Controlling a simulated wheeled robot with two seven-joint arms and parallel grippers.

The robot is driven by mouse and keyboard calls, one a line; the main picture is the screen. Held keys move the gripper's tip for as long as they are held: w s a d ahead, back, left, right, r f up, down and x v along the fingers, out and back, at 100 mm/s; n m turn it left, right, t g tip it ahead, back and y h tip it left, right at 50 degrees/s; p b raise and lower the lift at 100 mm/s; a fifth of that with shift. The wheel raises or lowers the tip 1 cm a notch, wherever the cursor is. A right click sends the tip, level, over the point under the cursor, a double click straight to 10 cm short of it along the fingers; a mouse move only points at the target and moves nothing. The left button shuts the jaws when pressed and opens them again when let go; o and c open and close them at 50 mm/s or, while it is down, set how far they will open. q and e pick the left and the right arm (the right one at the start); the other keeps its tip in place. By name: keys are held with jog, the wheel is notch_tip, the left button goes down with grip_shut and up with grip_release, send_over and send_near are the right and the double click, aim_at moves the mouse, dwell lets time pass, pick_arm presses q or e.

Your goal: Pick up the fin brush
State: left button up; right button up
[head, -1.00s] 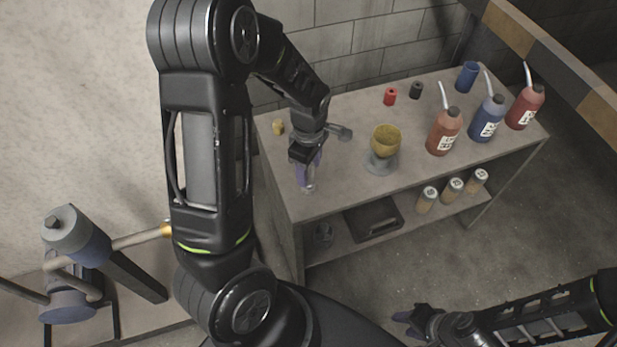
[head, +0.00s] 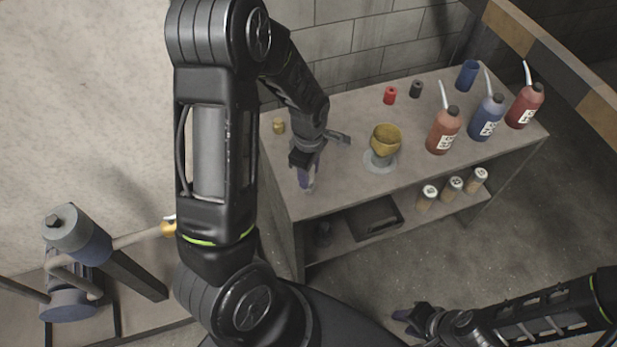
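My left gripper (head: 305,180) points down at the left front part of the grey bench (head: 350,197). Its purple-grey fingers are low, near the bench top. I cannot tell whether they hold anything, and the arm hides part of that area. I cannot make out a fin brush for certain in the head view. My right gripper (head: 412,319) is at the lower right, over the floor and away from the bench. It looks open and empty.
A yellow cup (head: 385,137) on a grey base (head: 380,162) stands right of my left gripper. Red (head: 390,95), dark (head: 416,89) and brass (head: 279,126) pieces lie behind. Bottles (head: 443,131) and a blue cup (head: 467,75) stand right. The lower shelf holds a dark tray (head: 376,219) and several small bottles (head: 453,187).

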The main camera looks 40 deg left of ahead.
pick_arm(q)
grip_shut()
dwell(0.4)
notch_tip(320, 180, up, 10)
jog(key=shift+r+b, duration=0.1)
jog(key=shift+b, duration=0.25)
dwell(0.6)
